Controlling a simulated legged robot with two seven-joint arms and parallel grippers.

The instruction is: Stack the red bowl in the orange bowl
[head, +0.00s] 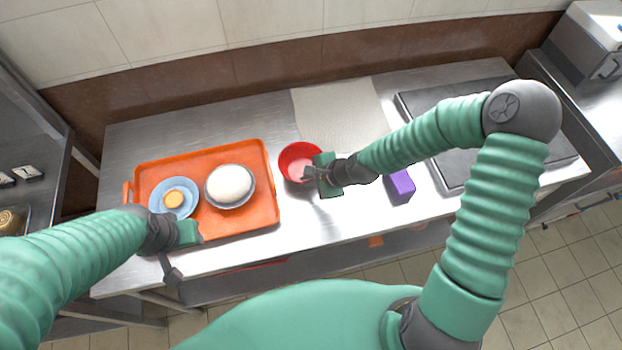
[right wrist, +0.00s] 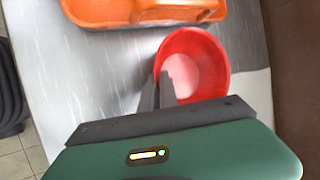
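The red bowl (head: 296,153) stands upright on the steel counter, right of the orange tray. It also shows in the right wrist view (right wrist: 208,60). My right gripper (head: 311,174) is at the bowl's near right rim in the head view. In the right wrist view its two fingers (right wrist: 160,88) are close together, with the bowl's rim between them. I cannot make out a separate orange bowl in either view.
The orange tray (head: 262,205) holds a blue plate (head: 160,188) with a yellow-orange item and a blue bowl (head: 234,204) with a white ball. A purple block (head: 402,185) stands to the right. A dark slab (head: 440,172) lies behind it. A small orange patch (head: 376,241) shows below the counter edge.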

